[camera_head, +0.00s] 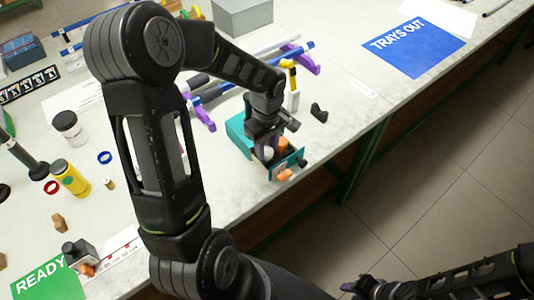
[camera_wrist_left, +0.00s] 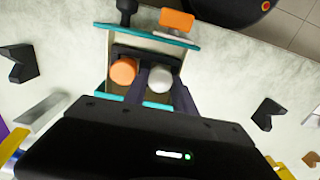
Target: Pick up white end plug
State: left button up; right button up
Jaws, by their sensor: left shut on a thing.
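The white end plug (camera_wrist_left: 160,79) is in the open drawer of a teal box, and its rounded top shows in the left wrist view. My left gripper (camera_wrist_left: 161,90) reaches down into the drawer with a dark finger on each side of the plug, shut on it. An orange plug (camera_wrist_left: 123,71) sits just left of the near finger in that view. In the head view the teal box (camera_head: 238,131) is partly hidden under my left gripper (camera_head: 267,151). My right gripper (camera_head: 362,286) is low at the bottom edge, dark and unclear.
Black angled pieces (camera_wrist_left: 19,63) (camera_wrist_left: 266,113) lie on both sides. Rods on purple supports (camera_head: 303,60) lie behind the box. The bench's front edge is close.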

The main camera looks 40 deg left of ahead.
aim_at(267, 151)
pick_arm(q)
grip_shut()
jog(key=shift+w+r, duration=0.1)
jog(key=shift+r, duration=0.4)
notch_tip(267, 151, up, 9)
jog(key=b, duration=0.1)
dwell(0.3)
